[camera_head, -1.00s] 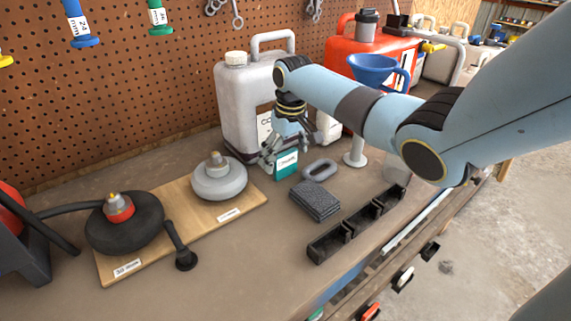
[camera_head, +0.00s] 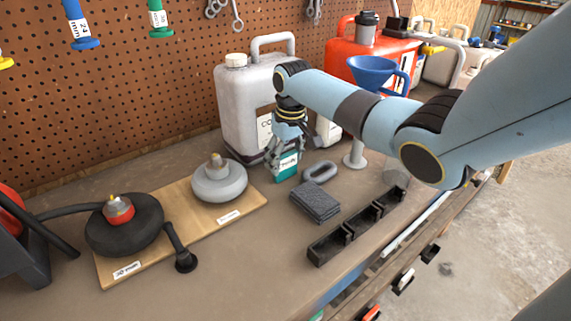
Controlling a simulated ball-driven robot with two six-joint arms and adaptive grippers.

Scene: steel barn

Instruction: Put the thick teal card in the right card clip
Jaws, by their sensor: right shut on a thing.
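The teal card (camera_head: 287,168), with a white label, stands upright on the bench in front of the white jug. My right gripper (camera_head: 285,158) is at its upper part, with its fingers shut on the card and covering some of it. A black holder (camera_head: 346,237) with several open sections lies at the bench's front edge, to the right of the card. I cannot tell whether this is the card clip. My left gripper is not in view.
A grey oblong ring (camera_head: 320,171) and a dark grey textured block (camera_head: 315,202) lie between the card and the black holder. A wooden board (camera_head: 205,228) with two round weights is on the left. A blue funnel (camera_head: 372,70) stands behind my right arm.

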